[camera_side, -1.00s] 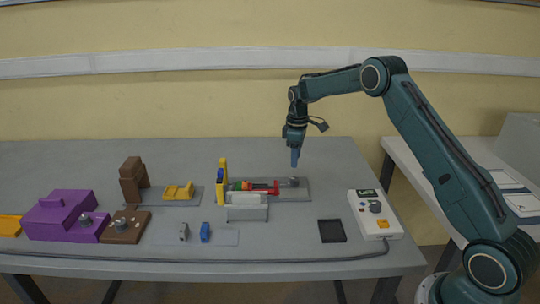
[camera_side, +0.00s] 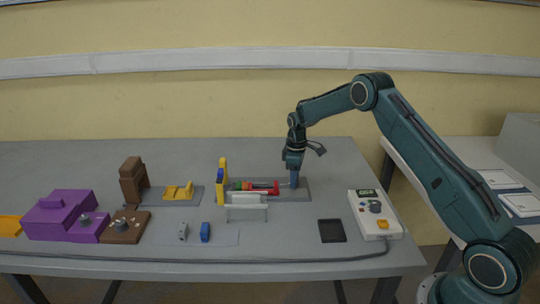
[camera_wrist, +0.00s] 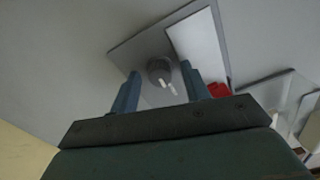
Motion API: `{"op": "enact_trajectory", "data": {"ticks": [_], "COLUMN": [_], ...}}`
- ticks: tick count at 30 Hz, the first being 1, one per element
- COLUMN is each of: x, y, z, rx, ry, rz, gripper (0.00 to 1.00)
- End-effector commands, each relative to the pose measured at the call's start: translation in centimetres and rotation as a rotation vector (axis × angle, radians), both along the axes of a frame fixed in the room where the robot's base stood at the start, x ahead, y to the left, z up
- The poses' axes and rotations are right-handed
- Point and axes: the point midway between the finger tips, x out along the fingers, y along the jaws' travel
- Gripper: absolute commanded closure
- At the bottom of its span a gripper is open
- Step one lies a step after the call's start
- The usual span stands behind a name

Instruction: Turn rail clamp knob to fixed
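The rail clamp knob (camera_wrist: 158,68) is round and dark grey with a pale pointer mark, on a grey plate in the wrist view. In the side view my gripper hides it at the right end of the grey base plate (camera_side: 305,196). My gripper (camera_side: 294,186) points straight down there, low over the plate. In the wrist view its two blue fingers stand apart, one on each side of the knob, with gaps visible. I cannot tell whether the fingertips are level with the knob or just above it. A red and green part (camera_side: 262,187) lies left of my gripper.
A yellow upright block (camera_side: 222,172) stands at the plate's left end, and a pale grey block (camera_side: 246,199) in front. A white control box (camera_side: 376,222) and a black tray (camera_side: 331,231) are at the right. Purple (camera_side: 58,212) and brown (camera_side: 132,182) blocks are far left.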

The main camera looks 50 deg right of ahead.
Motion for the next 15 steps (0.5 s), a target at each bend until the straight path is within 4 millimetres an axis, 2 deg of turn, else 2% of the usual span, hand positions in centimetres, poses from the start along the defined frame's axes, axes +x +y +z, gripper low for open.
{"op": "enact_trajectory", "data": {"ticks": [1, 6, 7, 15], "x": [0.00, 0.01, 0.01, 0.01], "y": [0.00, 0.00, 0.00, 0.00], "z": [0.01, 0.03, 0.04, 0.06], "rx": [0.000, 0.000, 0.000, 0.000], "ry": [0.000, 0.000, 0.000, 0.000], "rz": [0.000, 0.000, 0.000, -0.014], "gripper": [0.61, 0.95, 0.98, 0.98]}}
